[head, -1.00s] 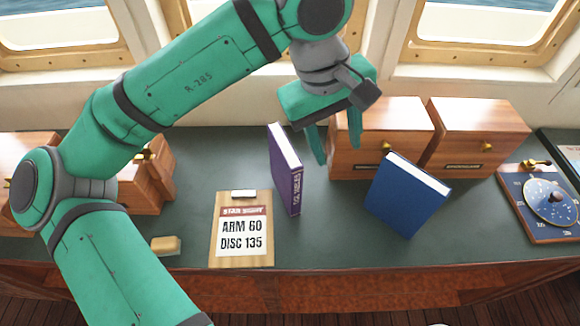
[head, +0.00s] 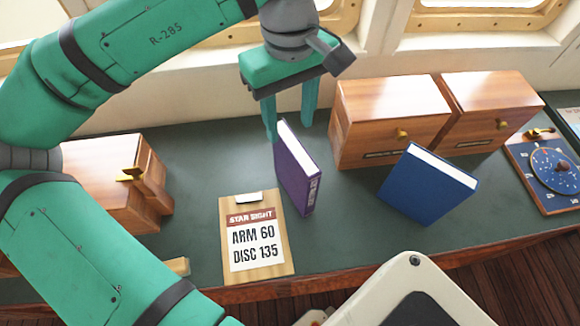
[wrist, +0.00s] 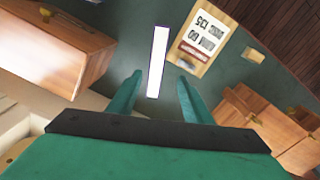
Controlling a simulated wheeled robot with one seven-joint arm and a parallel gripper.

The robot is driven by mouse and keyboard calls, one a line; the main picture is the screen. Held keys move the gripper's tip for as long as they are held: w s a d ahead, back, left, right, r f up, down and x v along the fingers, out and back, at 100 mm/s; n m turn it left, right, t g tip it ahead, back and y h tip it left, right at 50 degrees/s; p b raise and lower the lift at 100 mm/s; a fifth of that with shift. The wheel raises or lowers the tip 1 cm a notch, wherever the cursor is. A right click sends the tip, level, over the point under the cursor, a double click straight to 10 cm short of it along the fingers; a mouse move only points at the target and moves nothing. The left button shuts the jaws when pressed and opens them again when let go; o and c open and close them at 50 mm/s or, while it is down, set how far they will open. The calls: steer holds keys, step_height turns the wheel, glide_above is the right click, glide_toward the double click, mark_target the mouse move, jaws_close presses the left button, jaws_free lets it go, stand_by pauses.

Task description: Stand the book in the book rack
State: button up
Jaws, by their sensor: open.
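A purple book (head: 297,177) stands upright on the dark green desk top, its white page edge up. In the wrist view its white top edge (wrist: 158,62) lies ahead of and between my fingers. A blue book (head: 427,187) stands to its right, turned at an angle. My gripper (head: 289,128) is open above the purple book, fingers pointing down; it also shows in the wrist view (wrist: 160,76). One fingertip overlaps the book's top in the head view; I cannot tell whether they touch. I cannot make out a book rack in either view.
Wooden drawer boxes (head: 388,122) stand behind the blue book, and another (head: 105,185) stands at left. A clipboard (head: 254,238) lies in front of the purple book. A blue dial instrument (head: 552,170) is at far right.

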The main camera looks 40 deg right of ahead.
mark_target(295, 147)
steer(key=f, duration=0.2)
steer(key=s+f, duration=0.1)
steer(key=shift+d+f, duration=0.1)
steer(key=shift+d, duration=0.2)
steer(key=shift+f, duration=2.5)
jaws_close()
